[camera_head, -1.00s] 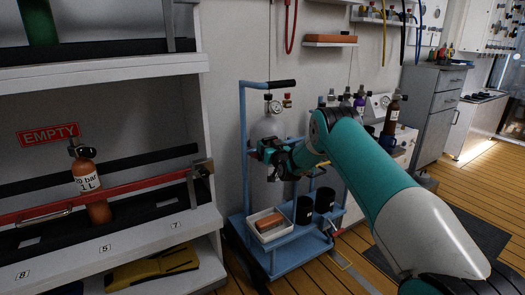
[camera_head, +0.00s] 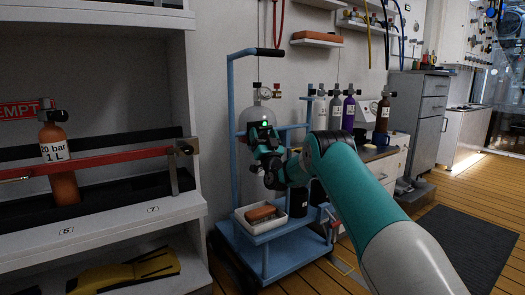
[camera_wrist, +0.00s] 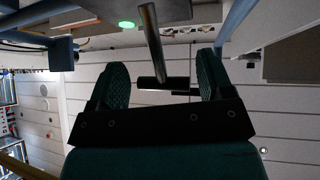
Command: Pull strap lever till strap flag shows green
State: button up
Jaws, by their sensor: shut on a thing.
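The strap lever (camera_wrist: 155,45) is a metal rod with a dark crossbar in the wrist view. Its crossbar lies between the two green ridged pads of my gripper (camera_wrist: 164,82). My gripper is shut on the lever. The strap flag (camera_wrist: 126,24) glows green in the wrist view, just left of the rod.
A shelf (camera_head: 110,224) with an orange-brown cylinder (camera_head: 60,160) stands at left. Several cylinders and a counter are behind my arm. Wooden floor is open at right.

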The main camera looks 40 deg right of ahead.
jog(key=shift+s+f+m+t+h+b, duration=0.15)
jog(key=shift+f+m+t+h+b, duration=0.3)
jog(key=shift+h+b, duration=0.7)
jog(key=shift+r+y, duration=0.15)
jog(key=shift+y, duration=0.1)
